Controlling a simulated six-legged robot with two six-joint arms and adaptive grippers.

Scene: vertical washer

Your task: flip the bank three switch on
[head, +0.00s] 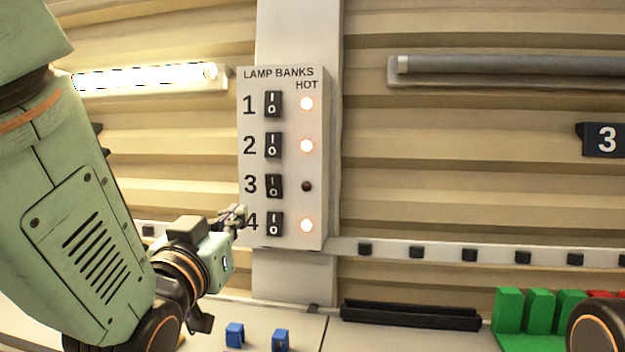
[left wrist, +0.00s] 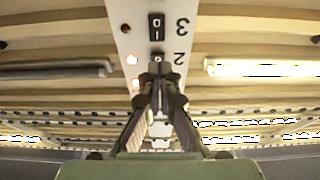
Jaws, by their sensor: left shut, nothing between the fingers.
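The white lamp banks panel (head: 289,160) stands upright on a post, with numbered rocker switches in a column. The bank three switch (head: 275,185) is black, and the indicator (head: 306,186) to its right is dark. The indicators for banks 1, 2 and 4 glow. In the left wrist view the picture is upside down, and the bank three switch (left wrist: 157,27) shows beyond the fingertips. My left gripper (head: 238,216) is shut and empty, in front of the panel near the number 4, below and left of the switch. Its closed fingers show in the left wrist view (left wrist: 158,72). My right gripper is out of view.
The switches for bank two (head: 273,145) and bank four (head: 274,224) sit close above and below. A lit tube (head: 150,76) hangs at left, an unlit tube (head: 500,66) at right. Blue blocks (head: 235,335) and green blocks (head: 510,315) stand below.

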